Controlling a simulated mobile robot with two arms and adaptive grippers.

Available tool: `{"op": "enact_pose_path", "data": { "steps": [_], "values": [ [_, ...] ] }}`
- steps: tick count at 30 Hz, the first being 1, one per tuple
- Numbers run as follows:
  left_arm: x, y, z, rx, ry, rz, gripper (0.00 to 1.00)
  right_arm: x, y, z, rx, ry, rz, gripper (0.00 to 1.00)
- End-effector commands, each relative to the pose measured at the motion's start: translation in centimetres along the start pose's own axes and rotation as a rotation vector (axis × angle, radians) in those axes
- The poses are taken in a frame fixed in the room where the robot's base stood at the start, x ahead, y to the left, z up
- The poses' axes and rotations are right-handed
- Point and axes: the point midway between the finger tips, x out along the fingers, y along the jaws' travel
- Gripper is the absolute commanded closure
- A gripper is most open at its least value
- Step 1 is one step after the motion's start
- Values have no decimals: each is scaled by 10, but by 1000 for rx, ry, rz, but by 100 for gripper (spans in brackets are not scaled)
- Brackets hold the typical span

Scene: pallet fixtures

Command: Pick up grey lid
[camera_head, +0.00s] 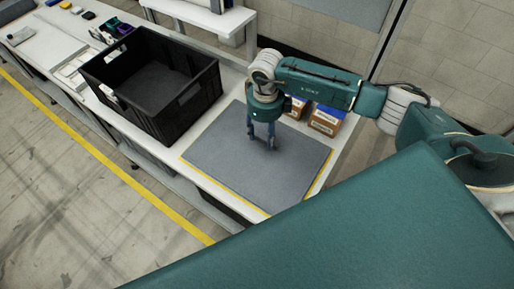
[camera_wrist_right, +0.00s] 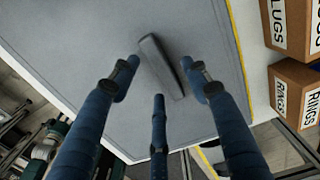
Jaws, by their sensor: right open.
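The grey lid (camera_head: 222,163) looks like a large flat rectangular panel lying on the white table, with yellow edging along its near and right sides. In the wrist view, the lid (camera_wrist_right: 75,45) carries a raised grey handle bar (camera_wrist_right: 163,68). My right gripper (camera_head: 261,142) points down over the lid in the head view. Its three blue fingers are open around the handle in the wrist view (camera_wrist_right: 160,76), with nothing gripped. I cannot tell whether the fingertips touch the lid. My left gripper is not in view.
A black open crate (camera_head: 203,97) stands left of the lid. Cardboard boxes (camera_head: 325,120) stand behind it on the right; one reads RINGS (camera_wrist_right: 296,95). A wall (camera_head: 460,50) is behind the table. Small items lie at the table's far left.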

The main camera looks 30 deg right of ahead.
Motion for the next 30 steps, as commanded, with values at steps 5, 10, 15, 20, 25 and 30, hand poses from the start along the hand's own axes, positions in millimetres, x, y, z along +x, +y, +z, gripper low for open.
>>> {"op": "enact_pose_path", "data": {
  "steps": [5,10,15,20,25,30],
  "values": [
    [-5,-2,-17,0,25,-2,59,12,0,0,0,-1,0,53],
    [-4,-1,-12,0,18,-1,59,13,0,1,0,-1,-1,53],
    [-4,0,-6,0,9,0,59,13,0,0,0,-1,-1,83],
    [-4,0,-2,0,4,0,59,12,0,1,0,-1,-1,100],
    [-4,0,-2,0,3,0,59,12,0,1,0,-3,-1,100],
    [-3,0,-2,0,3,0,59,10,-1,2,0,-4,-1,100]
  ]
}}
